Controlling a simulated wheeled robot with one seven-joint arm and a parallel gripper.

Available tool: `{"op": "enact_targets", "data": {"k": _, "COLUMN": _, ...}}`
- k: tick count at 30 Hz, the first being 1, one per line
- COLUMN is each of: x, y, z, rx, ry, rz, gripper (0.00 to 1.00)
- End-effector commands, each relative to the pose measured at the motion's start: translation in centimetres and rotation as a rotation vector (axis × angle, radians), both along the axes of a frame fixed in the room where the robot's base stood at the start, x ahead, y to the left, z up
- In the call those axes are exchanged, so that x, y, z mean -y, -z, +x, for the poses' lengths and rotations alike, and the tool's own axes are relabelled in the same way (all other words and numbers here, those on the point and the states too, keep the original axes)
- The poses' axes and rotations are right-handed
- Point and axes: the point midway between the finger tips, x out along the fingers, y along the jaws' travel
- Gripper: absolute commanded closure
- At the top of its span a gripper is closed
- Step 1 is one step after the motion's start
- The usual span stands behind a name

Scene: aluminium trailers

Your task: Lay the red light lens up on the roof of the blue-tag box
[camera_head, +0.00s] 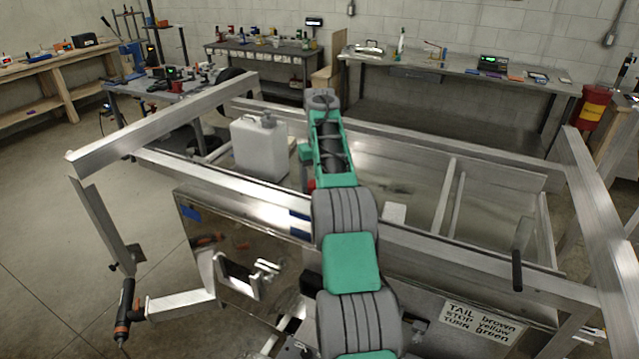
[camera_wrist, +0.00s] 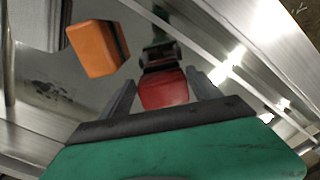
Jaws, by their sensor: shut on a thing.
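The red light lens (camera_wrist: 164,90) is between the two fingers of my gripper (camera_wrist: 160,80) in the wrist view, and the gripper is shut on it. In the head view my arm hides most of the gripper; a small red patch (camera_head: 311,184) shows at the arm's left side, and I cannot tell surely that it is the lens. A shiny metal box (camera_head: 245,285) with a blue tag (camera_head: 190,213) on its upper left stands at the trailer's near side. My arm covers part of its right end.
A white jug (camera_head: 260,148) stands inside the trailer frame, left of my arm. An orange block (camera_wrist: 95,48) shows left of the gripper in the wrist view. Aluminium rails (camera_head: 450,245) cross near the arm. A lettered sign (camera_head: 482,324) is at the lower right.

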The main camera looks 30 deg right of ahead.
Motion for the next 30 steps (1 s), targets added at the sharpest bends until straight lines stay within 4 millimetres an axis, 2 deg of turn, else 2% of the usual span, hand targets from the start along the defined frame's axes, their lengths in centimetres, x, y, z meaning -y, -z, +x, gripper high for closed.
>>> {"op": "enact_targets", "data": {"k": 17, "x": 0.0, "y": 1.1, "z": 0.0, "rx": 0.001, "ry": 0.000, "rz": 0.000, "gripper": 0.76}}
{"op": "enact_targets", "data": {"k": 18, "x": 0.0, "y": 1.1, "z": 0.0, "rx": 0.001, "ry": 0.000, "rz": 0.000, "gripper": 0.26}}
{"op": "enact_targets", "data": {"k": 27, "x": 0.0, "y": 1.1, "z": 0.0, "rx": 0.000, "ry": 0.000, "rz": 0.000, "gripper": 0.02}}
{"op": "enact_targets", "data": {"k": 30, "x": 0.0, "y": 1.1, "z": 0.0, "rx": 0.000, "ry": 0.000, "rz": 0.000, "gripper": 0.02}}
